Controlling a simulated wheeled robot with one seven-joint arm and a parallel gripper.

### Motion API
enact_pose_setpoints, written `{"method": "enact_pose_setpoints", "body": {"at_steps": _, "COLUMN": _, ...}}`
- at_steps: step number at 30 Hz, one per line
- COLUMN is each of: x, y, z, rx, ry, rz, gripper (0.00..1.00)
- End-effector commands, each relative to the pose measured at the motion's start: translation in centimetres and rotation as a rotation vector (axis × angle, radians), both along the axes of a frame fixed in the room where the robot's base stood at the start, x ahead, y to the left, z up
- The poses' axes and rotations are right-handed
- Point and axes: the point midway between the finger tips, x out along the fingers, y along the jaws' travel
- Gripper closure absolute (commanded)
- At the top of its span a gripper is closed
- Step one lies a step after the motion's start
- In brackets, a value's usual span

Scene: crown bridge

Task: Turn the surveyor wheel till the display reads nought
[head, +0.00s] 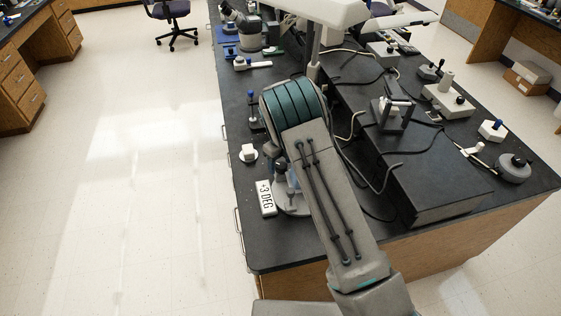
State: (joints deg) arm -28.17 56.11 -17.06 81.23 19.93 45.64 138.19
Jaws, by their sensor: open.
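The display (267,198) is a small white plate with dark lettering that reads +3 DEG. It stands near the left edge of the dark bench, left of my arm. Just right of it is a round grey base (291,207) with blue-grey parts above it, mostly covered by my arm. I cannot make out the surveyor wheel for certain; it may be among these covered parts. My arm reaches up from the bottom of the view and bends at a teal-banded joint. My gripper is hidden behind the arm, so its distance to the wheel cannot be seen.
A small white block with a knob (248,153) and a blue-topped stand (252,108) are on the bench's left edge. A long black box (445,190) and cables lie right of my arm. A microscope (243,27) stands at the back. The floor at left is clear.

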Motion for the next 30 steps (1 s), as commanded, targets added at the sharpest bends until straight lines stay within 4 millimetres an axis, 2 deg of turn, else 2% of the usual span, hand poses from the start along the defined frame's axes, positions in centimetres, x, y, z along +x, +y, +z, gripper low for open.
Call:
{"method": "enact_pose_setpoints", "body": {"at_steps": 3, "x": 0.01, "y": 0.01, "z": 0.01, "rx": 0.000, "ry": 0.000, "rz": 0.000, "gripper": 0.42}}
{"method": "enact_pose_setpoints", "body": {"at_steps": 6, "x": 0.00, "y": 0.01, "z": 0.02, "rx": 0.000, "ry": 0.000, "rz": 0.000, "gripper": 0.70}}
{"method": "enact_pose_setpoints", "body": {"at_steps": 8, "x": 0.00, "y": 0.01, "z": 0.03, "rx": 0.000, "ry": 0.000, "rz": 0.000, "gripper": 0.84}}
{"method": "enact_pose_setpoints", "body": {"at_steps": 20, "x": -0.01, "y": 0.05, "z": -0.12, "rx": 0.001, "ry": -0.001, "rz": 0.058, "gripper": 0.84}}
{"method": "enact_pose_setpoints", "body": {"at_steps": 30, "x": -0.10, "y": 0.15, "z": -0.24, "rx": 0.002, "ry": -0.001, "rz": 0.302, "gripper": 0.84}}
